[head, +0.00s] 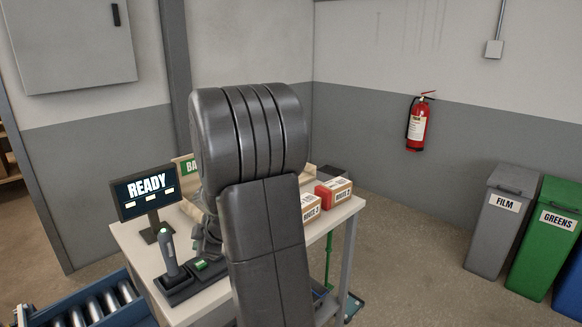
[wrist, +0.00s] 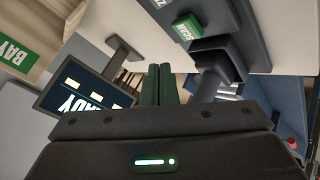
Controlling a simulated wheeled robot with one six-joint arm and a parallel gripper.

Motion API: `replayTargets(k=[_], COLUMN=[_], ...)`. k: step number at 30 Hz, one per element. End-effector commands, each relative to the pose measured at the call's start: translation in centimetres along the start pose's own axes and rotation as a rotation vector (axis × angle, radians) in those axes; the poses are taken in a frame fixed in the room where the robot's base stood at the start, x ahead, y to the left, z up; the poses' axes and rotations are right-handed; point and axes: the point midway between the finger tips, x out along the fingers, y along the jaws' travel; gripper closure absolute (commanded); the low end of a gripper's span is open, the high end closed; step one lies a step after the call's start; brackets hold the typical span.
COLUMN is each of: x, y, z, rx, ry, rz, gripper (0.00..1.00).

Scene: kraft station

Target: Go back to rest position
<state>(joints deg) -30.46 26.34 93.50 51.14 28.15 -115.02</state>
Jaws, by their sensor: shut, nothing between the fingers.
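My gripper (wrist: 160,84) shows in the wrist view with its two dark fingers together and nothing between them. It hangs over the white table (head: 140,243), near the screen stand and the green SCAN block (wrist: 187,28). In the head view my large dark arm rises in front of the table. It hides most of the gripper and the middle of the tabletop.
A READY screen (head: 145,192) and a handheld device (head: 169,254) stand at the table's left. A roller conveyor (head: 100,307) is at lower left. Bins (head: 499,218) and an extinguisher (head: 417,124) are by the right wall.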

Motion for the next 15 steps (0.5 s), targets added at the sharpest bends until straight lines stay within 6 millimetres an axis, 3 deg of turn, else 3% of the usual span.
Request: replayTargets(k=[13,15], x=[-0.3,-1.4], y=[0.1,0.9], z=[-0.1,-1.0], rx=[0.004,-0.002], ry=[-0.004,-0.001], rz=[-0.002,0.002], gripper=[1.0,1.0])
